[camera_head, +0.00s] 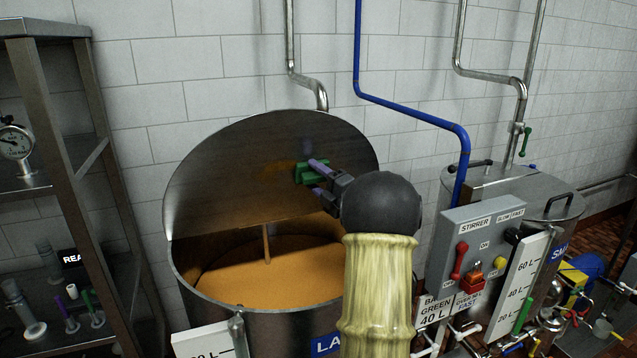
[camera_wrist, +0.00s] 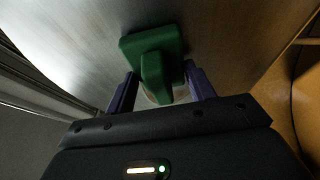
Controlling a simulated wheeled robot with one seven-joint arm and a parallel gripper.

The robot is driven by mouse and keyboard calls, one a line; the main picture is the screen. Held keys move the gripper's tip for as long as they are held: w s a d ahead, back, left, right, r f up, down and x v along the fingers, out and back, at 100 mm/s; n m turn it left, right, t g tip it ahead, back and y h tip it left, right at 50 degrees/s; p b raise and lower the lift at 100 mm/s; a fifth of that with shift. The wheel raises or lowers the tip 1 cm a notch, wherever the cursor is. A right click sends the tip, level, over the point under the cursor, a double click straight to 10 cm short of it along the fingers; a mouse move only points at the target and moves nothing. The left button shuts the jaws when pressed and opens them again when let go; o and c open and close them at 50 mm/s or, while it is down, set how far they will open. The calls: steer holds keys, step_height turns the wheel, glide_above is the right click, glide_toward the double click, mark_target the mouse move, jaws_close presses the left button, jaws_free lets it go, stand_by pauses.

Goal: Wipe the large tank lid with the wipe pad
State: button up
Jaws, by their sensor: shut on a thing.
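The large tank lid (camera_head: 230,185) is a round steel half-disc standing raised and tilted at the back of the large tank (camera_head: 190,285). The green wipe pad (camera_head: 308,174) is against or very near the lid's inner face, right of its middle. My gripper (camera_head: 318,178) has purple fingers and is shut on the pad's grip. In the wrist view, the pad (camera_wrist: 153,48) has a flat green plate facing the lid (camera_wrist: 80,40) and a raised grip between my fingers (camera_wrist: 160,90). I cannot tell whether the plate touches the lid. A brownish smear (camera_head: 283,168) shows on the lid left of the pad.
The tank holds orange-brown liquid (camera_head: 270,275) with a stirrer shaft (camera_head: 266,245). A control box (camera_head: 480,245) and a smaller tank (camera_head: 515,190) stand at the right. A blue pipe (camera_head: 410,113) runs behind. A metal shelf (camera_head: 95,150) stands at the left.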

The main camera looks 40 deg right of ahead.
mark_target(282, 174)
steer(key=shift+w+a+f+b, duration=0.1)
steer(key=shift+w+a+b, duration=0.1)
steer(key=shift+a+b, duration=0.35)
steer(key=shift+w+a+f+b, duration=0.15)
steer(key=shift+a+b, duration=0.2)
steer(key=shift+a, duration=0.35)
steer(key=shift+a+r, duration=0.15)
steer(key=shift+a, duration=0.05)
steer(key=shift+w+a+b, duration=0.25)
steer(key=shift+a+b, duration=0.4)
steer(key=shift+b, duration=0.25)
steer(key=shift+w+a+b, duration=0.25)
steer(key=shift+a+b, duration=0.4)
steer(key=shift+a, duration=0.15)
steer(key=shift+w+a+r, duration=0.1)
steer(key=shift+a, duration=0.1)
